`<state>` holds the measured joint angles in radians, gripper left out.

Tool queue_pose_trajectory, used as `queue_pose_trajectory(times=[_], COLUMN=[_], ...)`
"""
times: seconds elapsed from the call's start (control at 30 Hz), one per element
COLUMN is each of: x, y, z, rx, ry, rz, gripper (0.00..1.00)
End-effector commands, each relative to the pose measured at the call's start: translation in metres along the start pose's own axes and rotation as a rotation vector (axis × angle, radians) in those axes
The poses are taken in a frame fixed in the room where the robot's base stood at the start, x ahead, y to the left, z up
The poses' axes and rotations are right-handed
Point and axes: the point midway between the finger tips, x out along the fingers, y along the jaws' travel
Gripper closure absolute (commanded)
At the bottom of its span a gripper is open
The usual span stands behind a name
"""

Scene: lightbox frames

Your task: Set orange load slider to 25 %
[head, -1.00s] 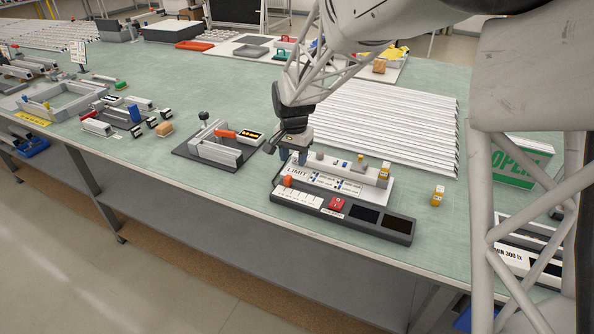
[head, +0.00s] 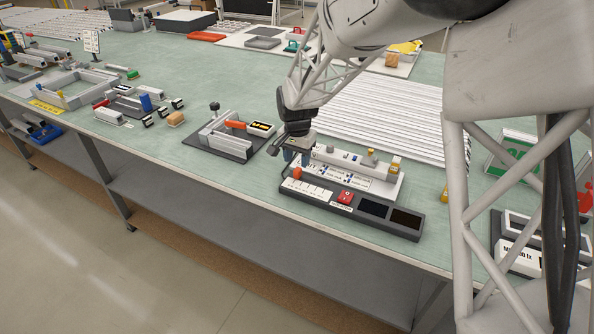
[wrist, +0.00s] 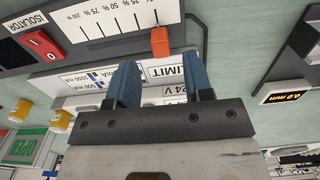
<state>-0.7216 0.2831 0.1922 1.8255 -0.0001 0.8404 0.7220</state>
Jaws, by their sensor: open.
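The orange load slider (head: 297,173) stands on the white scale strip (head: 308,190) of a long dark control box. In the head view it is at the strip's left end. In the wrist view the slider (wrist: 160,41) lines up with the last tick, at the end away from the 100 % mark. My gripper (head: 298,158) is over the back edge of the box, behind the slider. In the wrist view my gripper (wrist: 160,72) has its blue fingers spread, with empty space between them.
A red isolator switch (head: 346,197) and dark panels (head: 390,213) share the control box. A white board (head: 355,180) marked LIMIT, carrying small parts, lies right behind it. A grey fixture with an orange handle (head: 235,124) stands to the left. Bare table lies in front.

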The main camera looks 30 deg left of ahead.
Motion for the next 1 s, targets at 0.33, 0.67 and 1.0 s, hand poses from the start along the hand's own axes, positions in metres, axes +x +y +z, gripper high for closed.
queue_pose_trajectory(times=[0.33, 0.67, 1.0], x=[0.040, 0.051, 0.051], y=[0.000, 0.000, 0.000], z=[0.000, 0.000, 0.000], rx=[0.000, 0.000, 0.000], ry=[-0.001, 0.000, 0.000], rz=[0.001, 0.000, 0.000], gripper=[0.53, 0.53, 0.79])
